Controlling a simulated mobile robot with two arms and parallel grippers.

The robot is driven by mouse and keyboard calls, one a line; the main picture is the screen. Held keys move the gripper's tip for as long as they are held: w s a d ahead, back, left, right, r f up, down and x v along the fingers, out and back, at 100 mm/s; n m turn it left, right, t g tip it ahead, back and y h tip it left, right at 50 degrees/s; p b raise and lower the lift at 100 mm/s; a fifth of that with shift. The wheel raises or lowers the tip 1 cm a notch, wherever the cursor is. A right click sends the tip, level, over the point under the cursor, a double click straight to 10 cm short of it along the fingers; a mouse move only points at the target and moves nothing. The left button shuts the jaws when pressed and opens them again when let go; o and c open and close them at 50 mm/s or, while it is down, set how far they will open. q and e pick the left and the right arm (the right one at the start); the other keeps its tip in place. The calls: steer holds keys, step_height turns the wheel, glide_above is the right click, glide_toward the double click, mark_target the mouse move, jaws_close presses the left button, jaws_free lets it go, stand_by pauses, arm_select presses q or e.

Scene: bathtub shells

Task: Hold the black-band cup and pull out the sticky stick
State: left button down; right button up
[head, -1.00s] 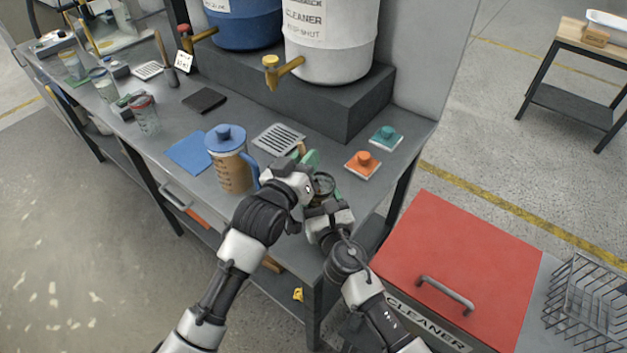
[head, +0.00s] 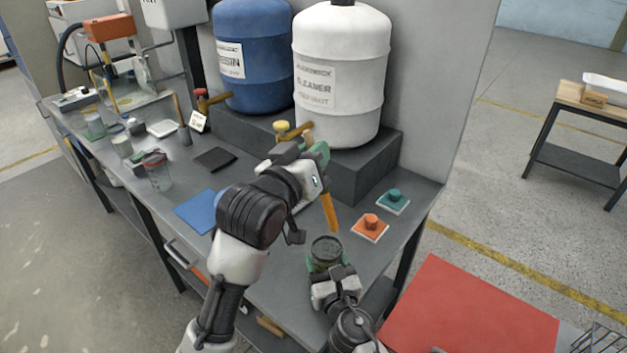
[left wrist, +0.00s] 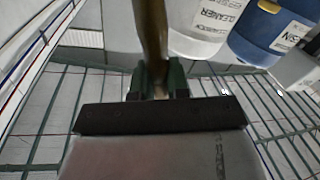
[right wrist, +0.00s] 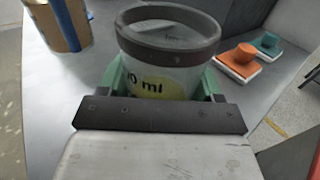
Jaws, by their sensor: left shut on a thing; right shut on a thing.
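The black-band cup (head: 326,252) stands near the front edge of the bench, and my right gripper (head: 332,272) is shut on it. In the right wrist view the clear cup (right wrist: 165,82) shows its dark band around the rim, and no stick stands in it. My left gripper (head: 316,155) is shut on the stick (head: 329,212) and holds it in the air above and behind the cup, clear of it. The stick's lower end is orange and hangs slightly tilted. In the left wrist view the stick (left wrist: 151,35) runs between the green fingers.
An orange knobbed block (head: 370,226) and a teal knobbed block (head: 393,201) sit right of the cup. White (head: 345,75) and blue (head: 250,60) drums stand behind. A blue mat (head: 198,212) lies left.

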stand_by(0.3)
steer(key=o, duration=1.1)
steer(key=shift+c, duration=0.2)
